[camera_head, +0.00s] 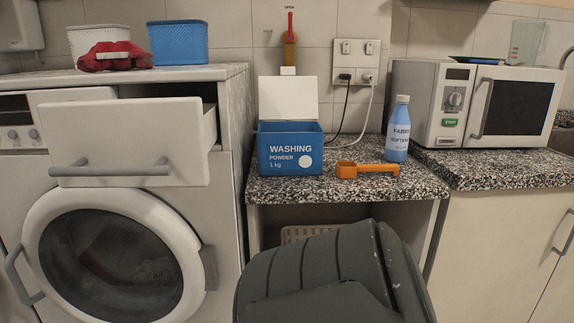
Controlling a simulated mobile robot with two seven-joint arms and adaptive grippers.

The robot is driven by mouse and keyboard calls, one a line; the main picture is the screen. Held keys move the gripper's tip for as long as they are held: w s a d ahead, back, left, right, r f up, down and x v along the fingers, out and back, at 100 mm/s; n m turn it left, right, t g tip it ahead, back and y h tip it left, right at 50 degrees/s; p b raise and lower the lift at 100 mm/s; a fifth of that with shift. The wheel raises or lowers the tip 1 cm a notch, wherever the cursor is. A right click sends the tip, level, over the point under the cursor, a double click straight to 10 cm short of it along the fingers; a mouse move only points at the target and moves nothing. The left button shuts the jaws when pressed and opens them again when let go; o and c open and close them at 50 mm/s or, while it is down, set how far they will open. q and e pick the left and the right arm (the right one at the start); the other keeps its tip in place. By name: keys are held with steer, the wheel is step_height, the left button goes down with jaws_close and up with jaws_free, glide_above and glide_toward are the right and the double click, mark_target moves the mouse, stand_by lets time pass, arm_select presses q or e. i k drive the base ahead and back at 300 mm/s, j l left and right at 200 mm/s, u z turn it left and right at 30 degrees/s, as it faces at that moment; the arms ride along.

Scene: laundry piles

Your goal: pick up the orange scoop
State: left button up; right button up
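The orange scoop (367,170) lies on the speckled countertop (330,187), near its front edge. Its square cup is at the left and its handle extends to the right. It sits just right of the blue washing powder box (290,149), whose white lid stands open at the back. A blue fabric softener bottle (398,130) stands upright behind the scoop's handle end.
A washing machine (190,222) stands at the left, its drawer (135,130) pulled out. A microwave (455,77) stands on the right counter. Cables hang from the wall sockets (356,62) behind the scoop. The space above the scoop is clear.

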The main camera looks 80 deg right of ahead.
mark_target(344, 170)
steer(key=z, duration=3)
steer(key=i+l, duration=0.1)
